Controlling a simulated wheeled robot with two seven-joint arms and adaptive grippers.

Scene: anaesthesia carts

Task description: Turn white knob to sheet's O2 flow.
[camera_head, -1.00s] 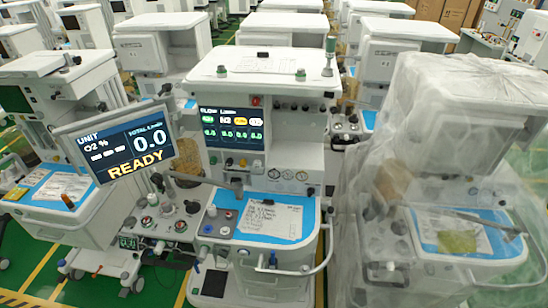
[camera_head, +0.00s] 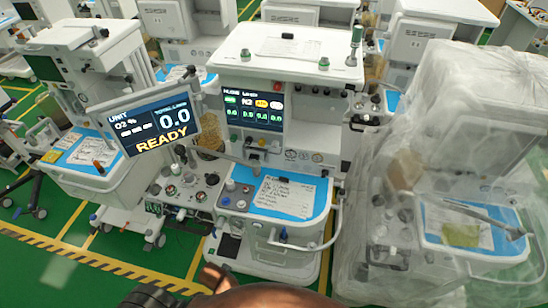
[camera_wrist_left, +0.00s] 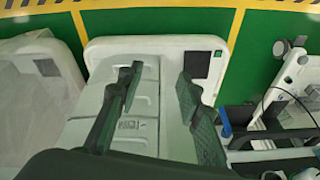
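The middle anaesthesia cart stands upright ahead in the head view. Its control panel (camera_head: 190,192) carries several small knobs left of the work surface; at this size I cannot tell for sure which is the white knob. A printed sheet (camera_head: 286,195) lies on the blue work surface; its writing is too small to read. The tilted monitor (camera_head: 155,120) shows 0.0 and READY. In the left wrist view my left gripper (camera_wrist_left: 158,74) has its dark fingers spread and empty, above the white base of a cart (camera_wrist_left: 110,45). My right gripper is not in view.
A plastic-covered cart (camera_head: 440,180) stands close on the right. Another cart (camera_head: 85,110) stands on the left, with more behind. The green floor (camera_head: 60,280) in front is clear. A dark and brown shape, probably part of my arm, shows at the bottom edge.

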